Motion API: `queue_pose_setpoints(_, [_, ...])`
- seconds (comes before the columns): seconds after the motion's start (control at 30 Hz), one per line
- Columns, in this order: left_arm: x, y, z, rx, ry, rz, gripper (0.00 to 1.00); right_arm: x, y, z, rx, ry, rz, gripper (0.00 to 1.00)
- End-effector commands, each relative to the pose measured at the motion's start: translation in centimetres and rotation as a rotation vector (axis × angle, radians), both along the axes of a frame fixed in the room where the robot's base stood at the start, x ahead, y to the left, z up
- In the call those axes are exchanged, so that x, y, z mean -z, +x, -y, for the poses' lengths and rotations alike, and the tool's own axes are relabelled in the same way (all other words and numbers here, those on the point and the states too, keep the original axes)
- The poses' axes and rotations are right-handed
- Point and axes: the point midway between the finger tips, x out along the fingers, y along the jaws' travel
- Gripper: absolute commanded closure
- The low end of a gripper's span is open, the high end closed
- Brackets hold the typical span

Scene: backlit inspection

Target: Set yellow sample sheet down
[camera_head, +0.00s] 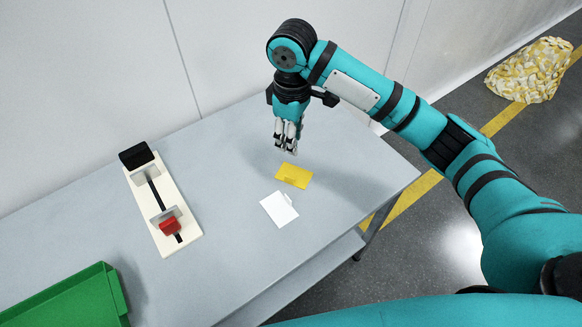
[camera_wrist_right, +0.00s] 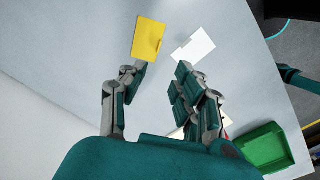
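The yellow sample sheet (camera_head: 296,177) appears to lie flat on the grey table, with a small raised tab along one edge. It also shows in the right wrist view (camera_wrist_right: 149,38), beyond the fingertips. My right gripper (camera_head: 286,149) points down just behind the sheet in the head view. In the right wrist view its fingers (camera_wrist_right: 158,72) stand apart with nothing between them. One fingertip overlaps the sheet's near edge in that view; I cannot tell whether they touch. My left gripper does not show.
A white sheet (camera_head: 278,211) lies beside the yellow one. A cream fixture (camera_head: 148,198) with black and red blocks stands to the left. A green bin (camera_head: 70,300) sits at the front left. The table (camera_head: 235,150) is clear between fixture and sheets. A wall runs behind.

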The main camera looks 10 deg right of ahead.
Motion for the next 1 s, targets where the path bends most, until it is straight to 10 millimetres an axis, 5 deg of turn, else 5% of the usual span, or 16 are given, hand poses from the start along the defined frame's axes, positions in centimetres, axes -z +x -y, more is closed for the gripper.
queue_pose_setpoints(0.3, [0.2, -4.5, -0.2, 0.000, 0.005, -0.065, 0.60, 7.2, -0.1, 0.1, 0.001, -0.002, -0.004, 0.69])
queue_pose_setpoints(0.7, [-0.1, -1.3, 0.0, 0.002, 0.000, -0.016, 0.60, 11.1, -0.1, 0.2, 0.001, -0.002, -0.001, 0.69])
queue_pose_setpoints(1.0, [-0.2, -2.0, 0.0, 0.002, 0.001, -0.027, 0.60, 15.1, 0.0, 0.4, 0.001, -0.001, 0.000, 0.69])
